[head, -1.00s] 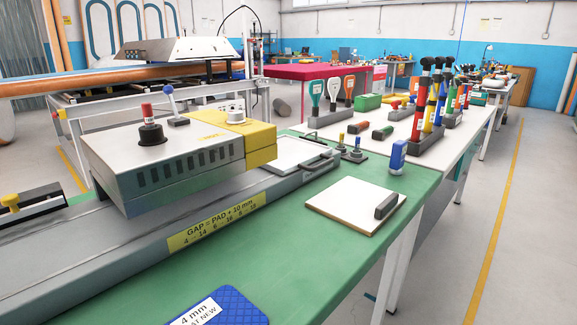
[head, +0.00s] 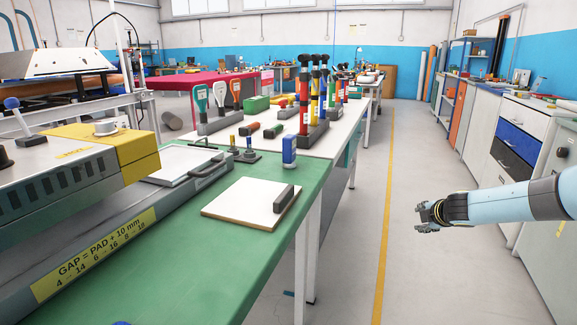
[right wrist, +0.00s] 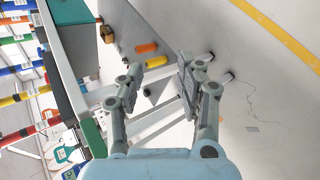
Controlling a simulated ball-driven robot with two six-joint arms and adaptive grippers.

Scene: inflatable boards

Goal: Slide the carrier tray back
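The carrier tray (head: 184,164), a pale flat panel with a grey handle bar (head: 209,175) along its right side, sits at the right end of the grey machine with the yellow end block (head: 120,151). My right gripper (head: 422,216) is in the air over the aisle, well right of the green table and apart from the tray. The right wrist view shows its two fingers (right wrist: 158,82) spread with nothing between them. My left gripper is not in view.
A white board with a dark grip (head: 250,204) lies on the green table (head: 225,250). A blue-and-white block (head: 289,151) and small posts (head: 240,150) stand behind it. Racks of coloured tools stand farther back. The aisle floor (head: 350,260) is clear.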

